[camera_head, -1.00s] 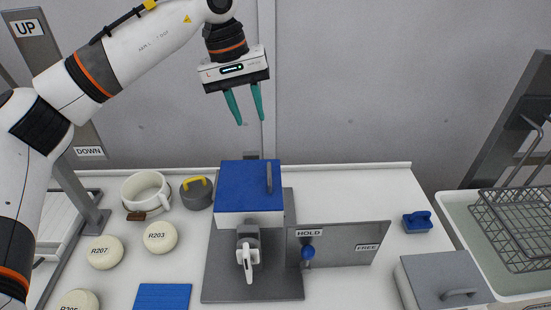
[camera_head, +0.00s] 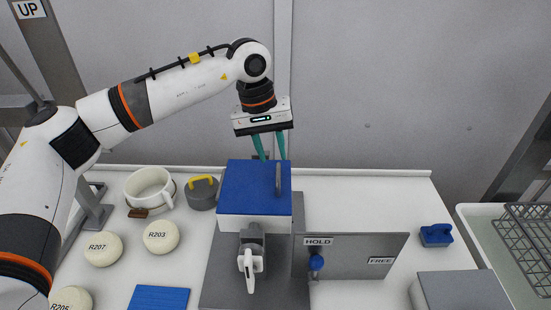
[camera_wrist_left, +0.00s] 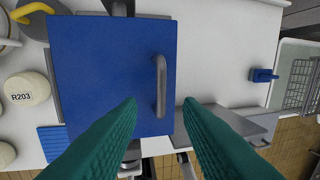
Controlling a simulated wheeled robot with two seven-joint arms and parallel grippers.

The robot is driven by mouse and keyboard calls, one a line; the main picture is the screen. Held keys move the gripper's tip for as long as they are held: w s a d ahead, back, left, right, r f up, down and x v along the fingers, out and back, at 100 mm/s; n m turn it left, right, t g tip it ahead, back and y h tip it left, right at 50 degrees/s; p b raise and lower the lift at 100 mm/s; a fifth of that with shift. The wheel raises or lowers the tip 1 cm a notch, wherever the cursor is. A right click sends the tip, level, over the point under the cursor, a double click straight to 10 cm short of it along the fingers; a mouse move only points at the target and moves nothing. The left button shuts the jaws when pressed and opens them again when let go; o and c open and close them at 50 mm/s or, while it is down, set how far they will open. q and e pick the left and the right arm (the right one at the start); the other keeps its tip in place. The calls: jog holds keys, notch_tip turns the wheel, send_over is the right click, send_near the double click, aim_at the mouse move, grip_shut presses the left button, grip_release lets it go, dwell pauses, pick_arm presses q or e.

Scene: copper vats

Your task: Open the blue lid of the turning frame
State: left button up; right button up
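The turning frame is a white box with a flat blue lid (camera_head: 250,185), which lies closed on top. A grey bar handle (camera_head: 278,179) stands along the lid's right side. In the left wrist view the blue lid (camera_wrist_left: 105,75) fills the middle, and the handle (camera_wrist_left: 160,85) shows between the two spread teal fingers (camera_wrist_left: 160,103), apart from both. A grey and white crank (camera_head: 250,258) is on the box's front. My right gripper is not in view.
White mug (camera_head: 149,187), grey pot (camera_head: 202,194) and round labelled pieces (camera_head: 161,237) sit left.

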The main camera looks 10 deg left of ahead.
aim_at(278, 171)
pick_arm(q)
jog(key=f, duration=0.2)
jog(key=f+p, duration=0.1)
jog(key=shift+w+d+f, duration=0.25)
jog(key=shift+d+f, duration=0.1)
jog(key=shift+d, duration=0.05)
jog(key=shift+s+f, duration=0.1)
jog(key=shift+f, duration=0.3)
grip_shut()
